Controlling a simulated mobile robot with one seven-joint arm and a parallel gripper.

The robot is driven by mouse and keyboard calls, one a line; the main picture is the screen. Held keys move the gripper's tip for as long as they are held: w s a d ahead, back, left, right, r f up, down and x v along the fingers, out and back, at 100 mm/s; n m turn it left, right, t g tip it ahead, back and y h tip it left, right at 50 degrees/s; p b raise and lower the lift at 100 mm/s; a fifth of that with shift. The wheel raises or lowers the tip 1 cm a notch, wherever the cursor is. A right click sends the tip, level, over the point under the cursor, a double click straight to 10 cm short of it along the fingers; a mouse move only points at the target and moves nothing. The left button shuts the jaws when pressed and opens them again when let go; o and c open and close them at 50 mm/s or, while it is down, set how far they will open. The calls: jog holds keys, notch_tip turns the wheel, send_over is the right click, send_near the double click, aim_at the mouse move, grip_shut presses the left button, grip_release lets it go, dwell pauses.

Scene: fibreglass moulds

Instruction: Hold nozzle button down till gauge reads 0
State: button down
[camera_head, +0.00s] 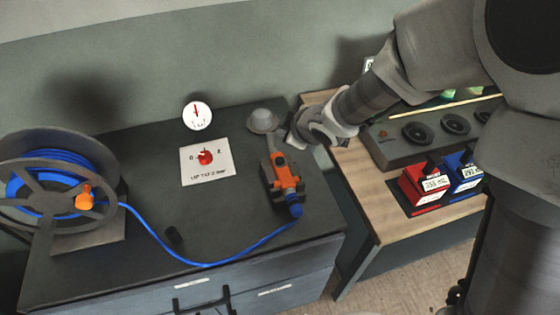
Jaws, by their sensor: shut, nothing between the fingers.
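The orange air nozzle (286,176) rests in a dark holder on the dark cabinet top, its grey tip pointing to the back wall. The blue hose (240,258) joins its near end. I cannot clearly make out the button on it. The round white gauge (197,115) stands behind a white panel (190,174). Its red needle points about straight up, and its markings are too small to read.
A red knob (205,157) sits on the white panel. A hose reel (60,185) stands at left and a grey dome (263,120) behind the nozzle. A wooden bench (372,200) at right holds a red box (424,186), a blue box (464,172) and a grey unit with round recesses (388,148).

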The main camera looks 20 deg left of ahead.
aim_at(280, 160)
notch_tip(280, 160, down, 8)
jog(key=b, duration=0.6)
jog(key=shift+r, duration=0.25)
dwell(1.4)
jog(key=shift+f+b, duration=0.45)
jog(key=shift+b, duration=0.15)
jog(key=shift+f+b, duration=0.4)
dwell(4.4)
